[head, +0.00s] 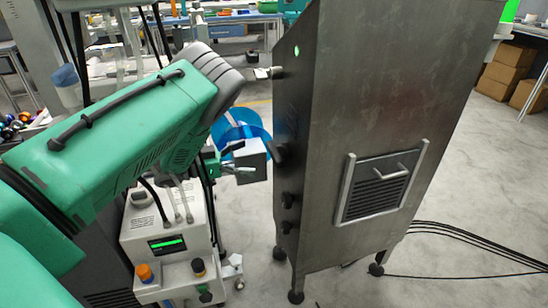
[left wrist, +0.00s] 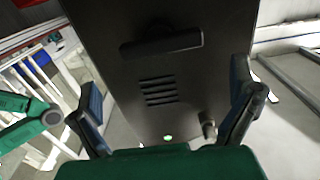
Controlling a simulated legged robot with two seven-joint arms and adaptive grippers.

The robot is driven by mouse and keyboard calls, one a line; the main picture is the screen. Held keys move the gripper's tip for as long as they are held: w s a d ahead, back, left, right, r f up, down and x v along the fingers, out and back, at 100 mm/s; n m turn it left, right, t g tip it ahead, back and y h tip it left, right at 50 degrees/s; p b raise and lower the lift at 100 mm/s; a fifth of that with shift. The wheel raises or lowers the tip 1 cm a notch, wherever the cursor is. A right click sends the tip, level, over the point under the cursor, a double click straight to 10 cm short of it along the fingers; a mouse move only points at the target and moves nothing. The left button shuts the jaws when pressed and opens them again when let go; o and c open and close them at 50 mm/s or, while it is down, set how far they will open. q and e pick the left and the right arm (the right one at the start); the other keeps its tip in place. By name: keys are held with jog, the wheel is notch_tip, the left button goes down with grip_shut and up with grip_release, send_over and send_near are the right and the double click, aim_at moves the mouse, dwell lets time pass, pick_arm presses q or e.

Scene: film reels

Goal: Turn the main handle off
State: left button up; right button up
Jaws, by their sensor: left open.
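A tall grey metal cabinet (head: 385,110) stands right of centre in the head view. A small metal lever (head: 265,72) sticks out near its top left, and a black bar handle (head: 279,153) sits lower on the same side. I cannot tell which is the main handle. In the left wrist view the dark panel shows the black bar (left wrist: 162,41) and a small knob-like lever (left wrist: 208,126). My left gripper (left wrist: 163,82) is open, its fingers spread before the panel, with nothing between them. My right gripper is not seen.
Two black knobs (head: 288,200) sit below the bar handle. A green light (head: 297,50) shows near the cabinet's top. A white machine with a small screen (head: 168,244) stands left of the cabinet. Cables (head: 470,245) lie on the floor at right.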

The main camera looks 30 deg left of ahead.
aim_at(270, 153)
pick_arm(q)
jog(key=b+x, duration=0.1)
jog(key=x, duration=0.5)
jog(key=shift+w+d+f, duration=0.1)
jog(key=shift+w+d, duration=0.05)
jog(key=shift+w, duration=0.05)
jog(key=shift+w+f+b, duration=0.1)
jog(key=shift+w+b, duration=0.3)
jog(key=shift+w, duration=0.15)
jog(key=shift+w+d, duration=0.1)
jog(key=shift+d, duration=0.45)
jog(key=shift+c, duration=0.3)
jog(key=c, duration=0.7)
jog(key=shift+o, duration=0.2)
jog(key=shift+a, duration=0.1)
jog(key=shift+a, duration=0.1)
